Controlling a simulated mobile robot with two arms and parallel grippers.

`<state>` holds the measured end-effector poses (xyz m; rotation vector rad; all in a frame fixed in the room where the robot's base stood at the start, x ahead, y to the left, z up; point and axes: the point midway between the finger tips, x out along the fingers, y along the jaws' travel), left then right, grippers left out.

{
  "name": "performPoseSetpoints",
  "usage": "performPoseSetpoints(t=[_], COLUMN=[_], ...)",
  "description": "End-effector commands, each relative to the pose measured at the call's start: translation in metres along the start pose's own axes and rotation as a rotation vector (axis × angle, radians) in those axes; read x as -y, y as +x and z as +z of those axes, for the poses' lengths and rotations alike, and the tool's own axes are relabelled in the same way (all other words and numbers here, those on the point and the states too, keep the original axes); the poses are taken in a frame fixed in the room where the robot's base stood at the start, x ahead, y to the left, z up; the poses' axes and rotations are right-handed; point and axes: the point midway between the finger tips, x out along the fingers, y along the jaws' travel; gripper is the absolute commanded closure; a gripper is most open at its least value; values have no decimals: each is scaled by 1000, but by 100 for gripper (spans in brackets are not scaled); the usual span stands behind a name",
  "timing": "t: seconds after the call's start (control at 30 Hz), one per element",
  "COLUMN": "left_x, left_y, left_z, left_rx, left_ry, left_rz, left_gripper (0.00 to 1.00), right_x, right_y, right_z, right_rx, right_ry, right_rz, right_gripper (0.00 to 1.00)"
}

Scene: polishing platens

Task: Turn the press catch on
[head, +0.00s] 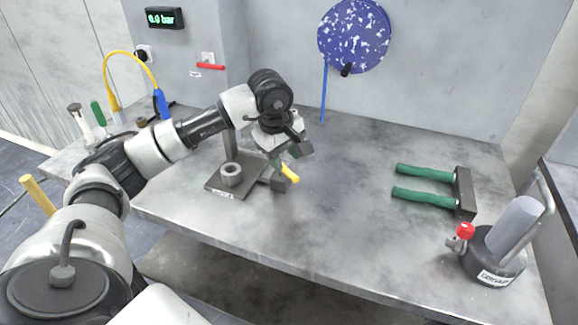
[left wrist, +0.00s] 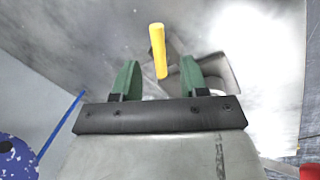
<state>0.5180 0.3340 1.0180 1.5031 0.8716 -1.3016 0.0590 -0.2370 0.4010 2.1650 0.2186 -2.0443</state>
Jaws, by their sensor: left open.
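The press (head: 213,187) is a dark base plate on the bench with a metal ring on it and an upright post behind. A yellow-handled lever (head: 290,173) sticks out at its right side and looks like the catch. The yellow handle also shows in the left wrist view (left wrist: 158,52), just ahead of my fingers and roughly between their lines. My left gripper (head: 281,158) is open, with green fingers, close above the lever. The left wrist view shows the gap between the fingers (left wrist: 158,78). I cannot tell whether they touch the handle. My right gripper is not in view.
A dark block with two green bars (head: 430,172) lies on the right of the bench. A dark round device with a red knob (head: 465,230) stands at the front right. A red lever (head: 210,66), a speckled blue disc (head: 354,36) and a display (head: 164,18) are on the wall.

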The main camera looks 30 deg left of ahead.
Motion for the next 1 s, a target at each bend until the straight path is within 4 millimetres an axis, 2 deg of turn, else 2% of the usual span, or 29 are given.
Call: performPoseSetpoints(t=[0.1, 0.23, 0.37, 0.63, 0.9, 0.93, 1.0], left_x=[1, 0, 0, 0, 0, 0, 0], left_y=[21, 36, 43, 45, 45, 44, 44], left_z=[1, 1, 1, 1, 1, 1, 1], left_rx=[2, 2, 2, 2, 2, 2, 2], left_ry=[0, 0, 1, 1, 0, 0, 0], left_rz=[-4, -2, 0, 1, 1, 1, 1], left_gripper=[57, 57, 57, 57, 97, 100, 100], right_x=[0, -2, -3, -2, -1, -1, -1], right_y=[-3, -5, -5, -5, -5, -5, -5], right_z=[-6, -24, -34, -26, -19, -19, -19], right_rx=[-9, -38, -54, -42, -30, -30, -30], right_ry=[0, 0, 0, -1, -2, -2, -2], right_rz=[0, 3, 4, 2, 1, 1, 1], right_gripper=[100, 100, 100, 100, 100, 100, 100])
